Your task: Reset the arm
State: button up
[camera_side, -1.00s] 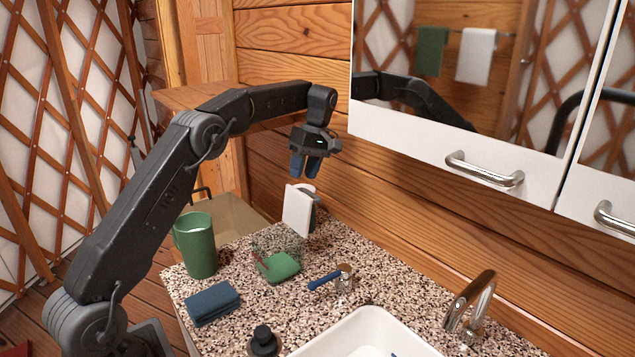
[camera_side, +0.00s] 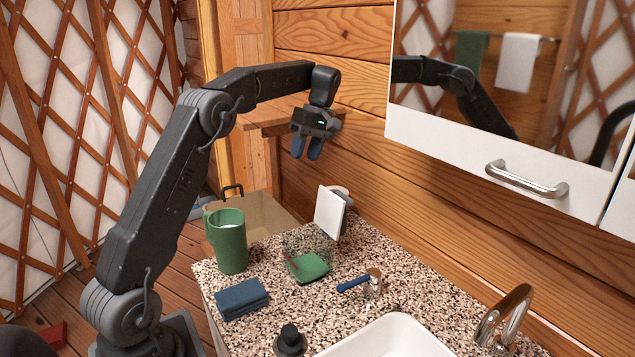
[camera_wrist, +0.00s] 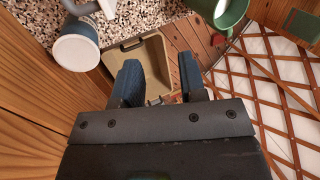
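My gripper (camera_side: 307,150) hangs pointing down at the end of my raised arm, in front of the wooden wall. It is above and left of the white panel (camera_side: 329,212) at the counter's back edge. Its two blue fingers stand apart with nothing between them; in the wrist view my gripper (camera_wrist: 160,82) also shows a clear gap. It touches nothing that I can see.
The speckled counter (camera_side: 255,319) holds a green mug (camera_side: 230,248), a folded blue cloth (camera_side: 242,299), a clear container with a green item (camera_side: 308,267) and a blue-handled item (camera_side: 353,283). A tan bin (camera_side: 262,217) stands behind. A mirrored cabinet (camera_side: 450,157) hangs right.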

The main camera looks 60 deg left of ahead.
jog(key=shift+d, duration=0.1)
jog(key=s+d+r+m+t+y, duration=0.1)
jog(key=s+d+r+m+t, duration=0.15)
jog(key=s+d+m, duration=0.4)
jog(key=s+d+r+m+t, duration=0.2)
jog(key=s+d+r+m, duration=0.15)
jog(key=d, duration=0.55)
jog(key=s+d+f+m+t, duration=0.2)
jog(key=s+d+f+m, duration=0.1)
jog(key=s, duration=0.4)
jog(key=s+d+f+m+t+h, duration=0.1)
jog(key=s+d+f+m+t, duration=0.2)
jog(key=s+d+f+m, duration=0.1)
jog(key=s+d+m, duration=0.1)
jog(key=s+d, duration=0.1)
jog(key=s, duration=0.1)
jog(key=shift+d, duration=0.35)
